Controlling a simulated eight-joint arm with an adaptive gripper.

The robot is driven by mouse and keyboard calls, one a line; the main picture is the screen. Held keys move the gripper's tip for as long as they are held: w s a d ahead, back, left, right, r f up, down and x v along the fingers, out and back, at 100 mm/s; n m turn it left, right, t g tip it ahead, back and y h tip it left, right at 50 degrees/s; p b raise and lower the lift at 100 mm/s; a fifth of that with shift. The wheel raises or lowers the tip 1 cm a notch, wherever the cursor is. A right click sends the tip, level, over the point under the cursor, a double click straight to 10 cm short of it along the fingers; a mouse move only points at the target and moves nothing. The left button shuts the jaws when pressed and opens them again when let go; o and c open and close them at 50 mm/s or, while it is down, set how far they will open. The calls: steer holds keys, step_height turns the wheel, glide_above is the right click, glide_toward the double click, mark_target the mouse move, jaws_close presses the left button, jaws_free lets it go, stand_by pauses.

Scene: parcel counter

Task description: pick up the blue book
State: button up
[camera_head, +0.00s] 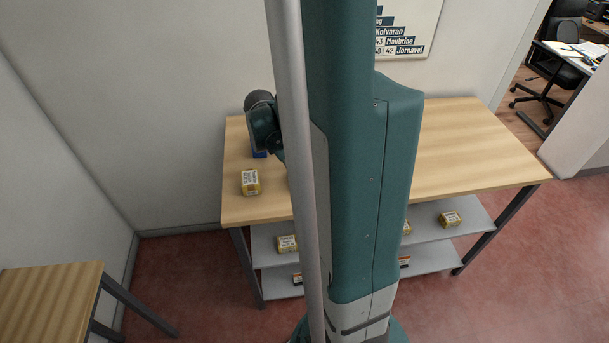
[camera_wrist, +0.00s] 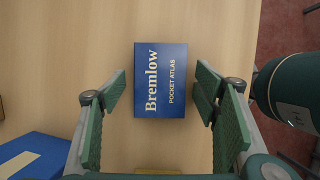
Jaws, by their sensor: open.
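The blue book (camera_wrist: 160,80) lies flat on the wooden counter in the wrist view, its cover reading "Bremlow Pocket Atlas". My gripper (camera_wrist: 161,92) is open above it, with one green-padded finger to its left and one to its right. The gap between the fingers looks wider than the book, and I see no contact. In the head view my arm hides most of this spot; only a bit of something blue (camera_head: 260,154) shows, and I cannot tell which blue thing it is.
Another blue item with a pale stripe (camera_wrist: 36,155) lies at lower left in the wrist view. A yellow box (camera_head: 250,183) stands on the counter (camera_head: 470,150) near its left front. Shelves below hold several small boxes. The counter's right part is clear.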

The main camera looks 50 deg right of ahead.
steer(key=shift+c, duration=0.7)
steer(key=c, duration=1.1)
steer(key=shift+w+r, duration=0.1)
steer(key=shift+r, duration=0.1)
steer(key=shift+r+p, duration=0.3)
step_height(320, 180, up, 9)
steer(key=p, duration=0.2)
steer(key=shift+r, duration=0.2)
